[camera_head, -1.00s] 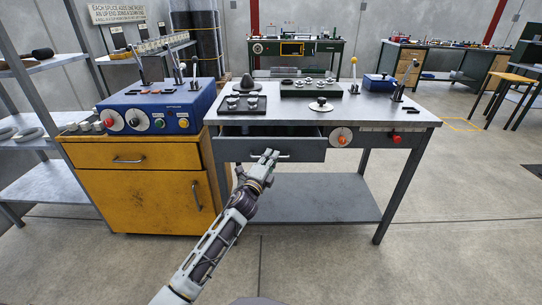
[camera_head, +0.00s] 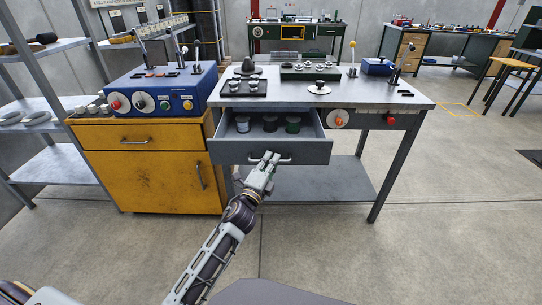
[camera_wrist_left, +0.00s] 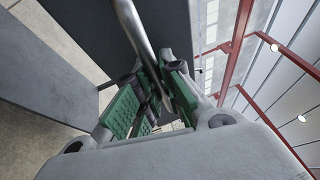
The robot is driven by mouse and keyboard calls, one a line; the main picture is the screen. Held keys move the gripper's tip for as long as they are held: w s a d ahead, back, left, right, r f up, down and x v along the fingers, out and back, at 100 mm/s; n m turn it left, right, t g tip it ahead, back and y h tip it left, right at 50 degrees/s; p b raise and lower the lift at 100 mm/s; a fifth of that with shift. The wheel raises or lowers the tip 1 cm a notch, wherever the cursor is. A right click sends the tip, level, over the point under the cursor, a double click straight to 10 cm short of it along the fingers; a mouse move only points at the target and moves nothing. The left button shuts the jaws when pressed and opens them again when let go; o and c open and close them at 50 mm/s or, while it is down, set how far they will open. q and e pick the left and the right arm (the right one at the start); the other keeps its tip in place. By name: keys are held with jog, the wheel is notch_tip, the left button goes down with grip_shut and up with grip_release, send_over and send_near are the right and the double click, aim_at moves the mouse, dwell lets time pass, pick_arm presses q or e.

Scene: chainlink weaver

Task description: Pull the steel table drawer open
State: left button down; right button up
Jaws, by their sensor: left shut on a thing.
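The steel table (camera_head: 400,99) stands in the middle of the head view. Its grey drawer (camera_head: 228,152) is pulled well out, and several small round items (camera_head: 270,123) show inside it. The drawer's bar handle (camera_head: 284,159) is on its front; it also shows as a metal bar in the left wrist view (camera_wrist_left: 131,22). My left gripper (camera_head: 270,158) is at the handle, its green-padded fingers (camera_wrist_left: 150,95) closed around the bar. My right gripper is not in view.
A yellow cabinet (camera_head: 150,178) with a blue control box (camera_head: 160,92) stands directly left of the table. A grey lower shelf (camera_head: 320,184) lies under the table. Shelving (camera_head: 50,110) is at the far left. The floor (camera_head: 430,240) at right is clear.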

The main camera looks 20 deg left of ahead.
pick_arm(q)
jog(key=shift+s+d, duration=0.1)
jog(key=shift+s, duration=0.3)
jog(key=c, duration=1.8)
grip_release()
jog(key=shift+s+f, duration=0.1)
jog(key=shift+s, duration=0.1)
jog(key=shift+v, duration=5.75)
